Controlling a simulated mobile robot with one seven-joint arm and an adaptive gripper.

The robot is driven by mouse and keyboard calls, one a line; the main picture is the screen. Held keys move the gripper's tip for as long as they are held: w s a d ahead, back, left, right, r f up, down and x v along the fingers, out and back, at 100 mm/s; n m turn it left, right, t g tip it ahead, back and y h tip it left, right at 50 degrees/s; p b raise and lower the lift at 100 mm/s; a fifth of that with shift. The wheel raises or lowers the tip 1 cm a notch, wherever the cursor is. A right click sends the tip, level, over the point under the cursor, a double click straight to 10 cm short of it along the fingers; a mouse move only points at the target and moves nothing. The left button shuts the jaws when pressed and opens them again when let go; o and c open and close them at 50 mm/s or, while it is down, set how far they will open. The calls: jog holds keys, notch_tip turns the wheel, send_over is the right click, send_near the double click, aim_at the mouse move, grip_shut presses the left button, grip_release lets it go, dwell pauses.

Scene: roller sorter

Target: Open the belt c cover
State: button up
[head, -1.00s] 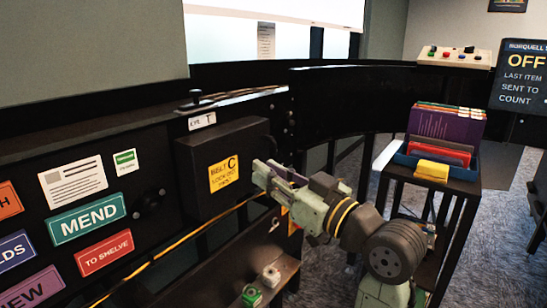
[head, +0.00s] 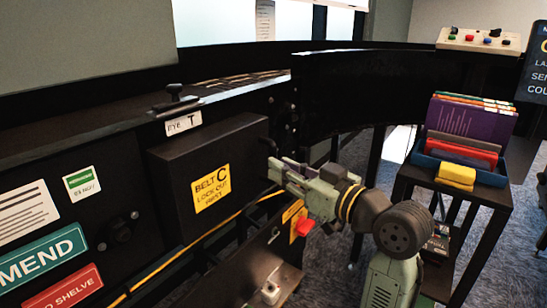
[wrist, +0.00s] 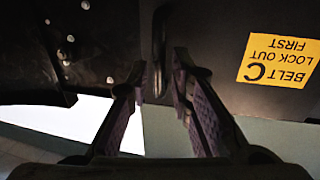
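The belt C cover (head: 175,165) is a black box with a yellow "BELT C LOCK OUT FIRST" label (head: 210,188). It sits flat and shut against the machine's side, and its label shows upside down in the wrist view (wrist: 280,60). A thin dark handle (head: 268,147) is at the cover's right end; the handle also shows in the wrist view (wrist: 158,45). My gripper (head: 272,172) is at that right end, fingers toward the handle. In the wrist view my gripper (wrist: 160,75) is open, with the handle in line with the gap. Contact cannot be told.
A red knob (head: 303,227) on a yellow plate is just below my gripper. A black stand (head: 475,190) with a blue tray of books is at the right. A lever (head: 175,97) stands above the cover.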

jog(key=shift+p+x, duration=0.3)
jog(key=shift+x, duration=1.55)
jog(key=shift+c, duration=0.5)
grip_shut()
